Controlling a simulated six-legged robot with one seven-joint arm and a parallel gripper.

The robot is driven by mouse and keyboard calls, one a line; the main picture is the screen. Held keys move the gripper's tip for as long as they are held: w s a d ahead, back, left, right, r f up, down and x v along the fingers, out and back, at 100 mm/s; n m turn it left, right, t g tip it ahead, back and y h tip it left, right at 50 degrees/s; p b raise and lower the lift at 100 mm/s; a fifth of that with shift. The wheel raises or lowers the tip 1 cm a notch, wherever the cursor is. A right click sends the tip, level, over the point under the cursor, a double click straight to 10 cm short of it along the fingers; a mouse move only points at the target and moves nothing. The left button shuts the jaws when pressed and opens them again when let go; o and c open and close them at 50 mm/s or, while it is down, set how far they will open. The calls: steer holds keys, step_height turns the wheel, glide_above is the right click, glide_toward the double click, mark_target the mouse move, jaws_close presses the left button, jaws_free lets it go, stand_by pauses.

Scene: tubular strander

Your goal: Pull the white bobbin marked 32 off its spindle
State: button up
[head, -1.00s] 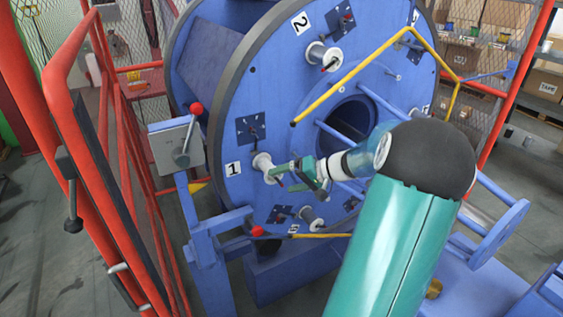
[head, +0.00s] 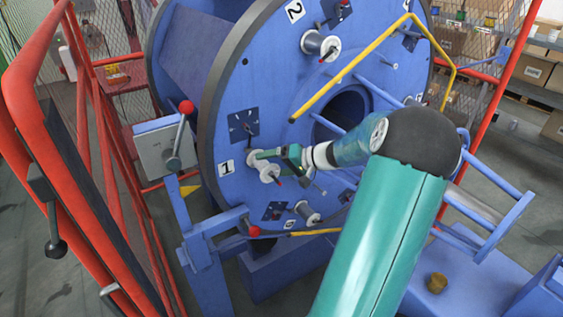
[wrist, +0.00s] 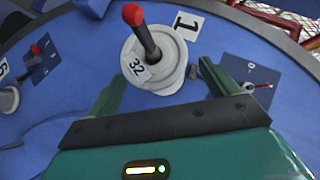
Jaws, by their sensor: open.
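The white bobbin marked 32 (wrist: 163,75) sits on its spindle (wrist: 147,40), a dark rod with a red tip, on the blue disc beside the label 1. In the head view the bobbin (head: 263,165) is at the lower left of the disc, partly hidden by my gripper (head: 265,155). In the wrist view my gripper (wrist: 160,88) is open, one green finger on each side of the bobbin's lower part. The wrist view does not clearly show whether the fingers touch it.
Another bobbin (head: 319,46) sits by label 2, and one (head: 307,213) lies below. A yellow bar (head: 350,68) crosses in front of the disc. A grey lever box (head: 168,148) and red gate (head: 30,100) stand at left.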

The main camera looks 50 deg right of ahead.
steer(key=shift+x, duration=1.7)
steer(key=c, duration=1.6)
